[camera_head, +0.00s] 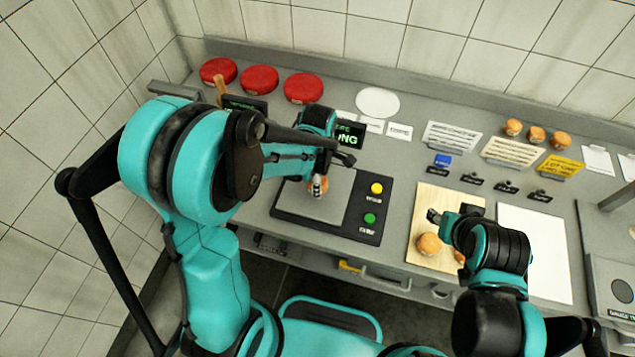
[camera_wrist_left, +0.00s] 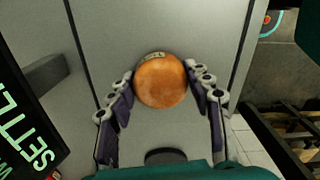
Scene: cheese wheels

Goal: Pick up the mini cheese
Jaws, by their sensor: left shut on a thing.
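A small round orange mini cheese (camera_wrist_left: 161,82) with a little label at its top edge sits between the fingers of my left gripper (camera_wrist_left: 162,90) in the left wrist view. The fingers close on its two sides. In the head view the mini cheese (camera_head: 312,188) is mostly hidden by my left gripper (camera_head: 319,184), over the plate of the scale (camera_head: 338,213). I cannot tell whether it touches the plate. My right gripper (camera_head: 434,216) is over the wooden board (camera_head: 425,200), beside another mini cheese (camera_head: 429,244). Its fingers are too small to read.
The scale has a yellow button (camera_head: 376,188) and a green button (camera_head: 369,218). A display (camera_head: 349,134) with green letters stands behind it. Several red cheese wheels (camera_head: 303,88) are at the back left. Small cheeses (camera_head: 536,134) and signs stand at the back right. A white sheet (camera_head: 525,235) lies right of the board.

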